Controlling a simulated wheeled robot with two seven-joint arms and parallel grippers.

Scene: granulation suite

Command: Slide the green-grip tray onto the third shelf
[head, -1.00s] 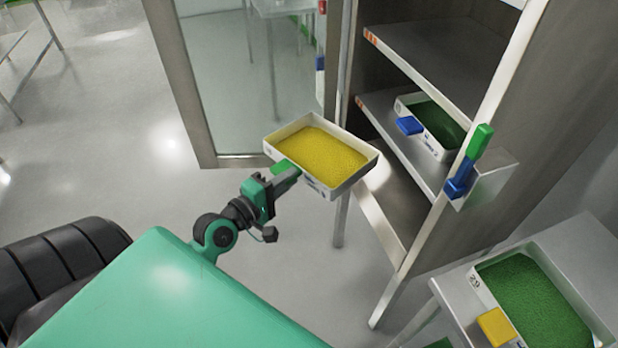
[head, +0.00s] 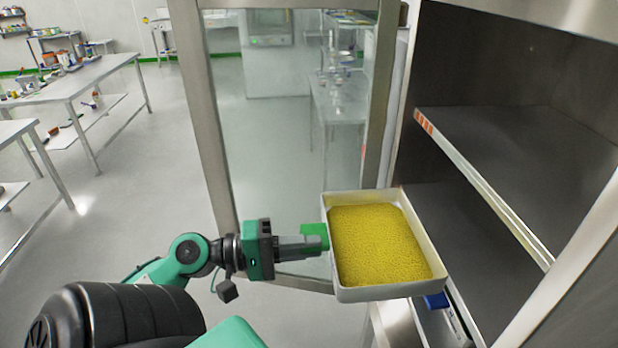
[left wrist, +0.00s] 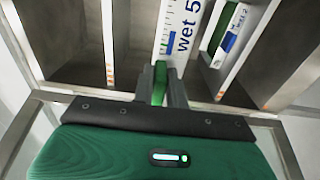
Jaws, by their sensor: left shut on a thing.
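The green-grip tray (head: 388,294) is white, filled with yellow granules, and held in front of the open cabinet. Its right side overlaps the shelf area in the head view; I cannot tell whether it touches a shelf. My left gripper (head: 316,240) is shut on its green grip (head: 314,233). In the left wrist view, my left gripper (left wrist: 160,88) holds the grip below the tray's white front (left wrist: 181,25), marked "wet 5". An upper shelf (head: 520,165) with orange marks at its front corner looks empty. The tray partly hides the shelf below. My right gripper is out of view.
A blue-grip tray (head: 460,322) sits on a lower shelf; its label (left wrist: 239,17) reads "wet 2" in the left wrist view. The glass door (head: 270,130) stands open behind my left gripper. Work tables (head: 75,85) stand far left, with clear floor between.

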